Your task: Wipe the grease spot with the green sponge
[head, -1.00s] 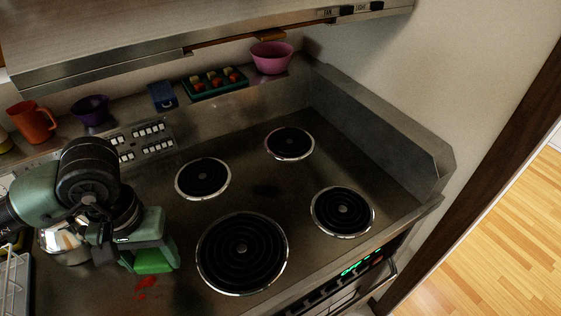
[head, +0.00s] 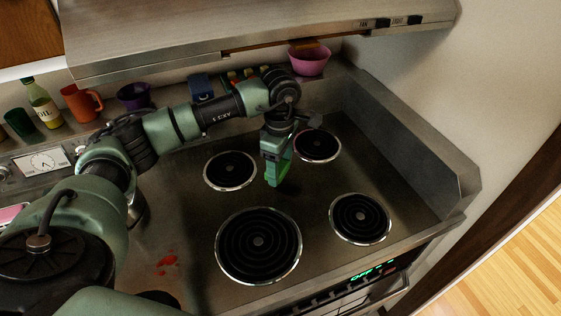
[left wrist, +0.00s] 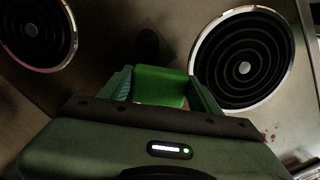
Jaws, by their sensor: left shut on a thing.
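The green sponge (head: 271,174) is between the fingers of my left gripper (head: 276,166), which is shut on it. In the head view the gripper points down over the middle of the hob, between the coil burners. The sponge also shows in the left wrist view (left wrist: 160,86). The grease spot (left wrist: 147,42) is a dark smudge on the metal between two burners, just beyond the sponge in the left wrist view. In the head view the gripper and its shadow make it hard to make out. I cannot tell whether the sponge touches the hob. My right gripper is not in view.
Coil burners (head: 258,243) surround the middle. A red stain (head: 167,265) lies at the front left. Behind stand a pink bowl (head: 309,62), a purple bowl (head: 133,96), an orange mug (head: 81,102) and an oil bottle (head: 42,105). The hood (head: 250,30) overhangs the back.

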